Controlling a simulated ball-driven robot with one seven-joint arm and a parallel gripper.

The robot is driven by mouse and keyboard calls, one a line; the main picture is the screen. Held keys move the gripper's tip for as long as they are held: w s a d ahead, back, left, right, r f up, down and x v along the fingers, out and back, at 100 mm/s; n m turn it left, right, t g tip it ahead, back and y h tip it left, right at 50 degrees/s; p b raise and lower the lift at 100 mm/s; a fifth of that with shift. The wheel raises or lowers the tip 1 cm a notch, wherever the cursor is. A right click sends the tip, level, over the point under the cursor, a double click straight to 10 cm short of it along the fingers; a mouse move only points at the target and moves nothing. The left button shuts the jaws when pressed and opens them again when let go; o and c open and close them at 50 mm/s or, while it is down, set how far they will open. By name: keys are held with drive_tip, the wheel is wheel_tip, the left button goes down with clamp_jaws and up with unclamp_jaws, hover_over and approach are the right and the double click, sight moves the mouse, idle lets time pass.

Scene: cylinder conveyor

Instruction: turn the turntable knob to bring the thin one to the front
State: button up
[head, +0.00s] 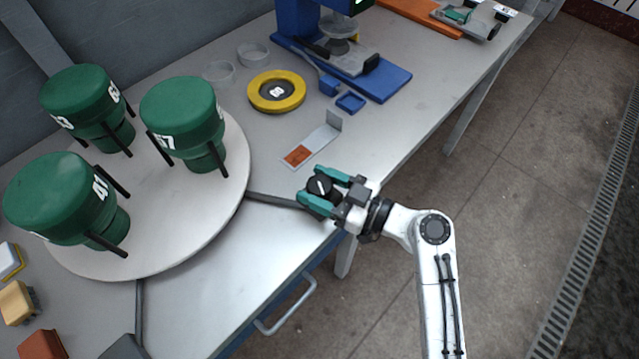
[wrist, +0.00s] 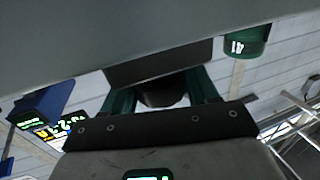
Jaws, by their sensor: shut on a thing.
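The turntable (head: 185,222) is a pale round disc at the left of the head view. It carries three dark green cylinders with wide tops, narrower lower parts and black posts. One (head: 80,95) is at the back left, one (head: 183,112) at the back right, and one marked 41 (head: 55,200) at the near left. I cannot tell which is the thin one. The black knob (head: 321,186) with a white mark is near the table's front edge. My gripper (head: 315,188) is shut on it, its teal fingers on either side. The wrist view shows the dark knob (wrist: 160,90) between the fingers.
A yellow ring (head: 262,97) and a metal bracket with an orange patch (head: 298,156) lie behind the knob. A blue stand (head: 385,82) is farther back. Small blocks (head: 17,303) lie at the lower left. A drawer handle (head: 290,307) sticks out below the table edge.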

drive_tip(key=shift+f+g+b, duration=0.1)
drive_tip(key=shift+g+b, duration=0.2)
drive_tip(key=shift+b, duration=0.3)
drive_tip(key=shift+c, duration=0.5)
drive_tip(key=shift+n+g+b, duration=0.3)
drive_tip(key=shift+n+b, duration=0.1)
drive_tip(key=shift+b, duration=0.2)
drive_tip(key=n+g+y+b, duration=0.1)
drive_tip(key=g+b, duration=0.1)
drive_tip(key=b, duration=0.1)
drive_tip(key=shift+w+f+n+b, duration=0.1)
drive_tip(key=shift+n+b, duration=0.2)
drive_tip(key=shift+b, duration=0.1)
drive_tip(key=n+g+b, duration=0.1)
drive_tip(key=g+b, duration=0.1)
drive_tip(key=n+g+b, duration=0.1)
drive_tip(key=g+b, duration=0.1)
drive_tip(key=shift+r+n+b, duration=0.2)
drive_tip(key=shift+n+b, duration=0.1)
drive_tip(key=shift+n, duration=0.1)
drive_tip(key=shift+r+n+g+b, duration=0.15)
drive_tip(key=shift+n+g+b, duration=0.3)
drive_tip(key=shift+g, duration=0.35)
drive_tip(key=shift+r, duration=0.15)
drive_tip(key=o, duration=0.9)
drive_tip(key=shift+o, duration=0.2)
drive_tip(key=shift+f, duration=0.2)
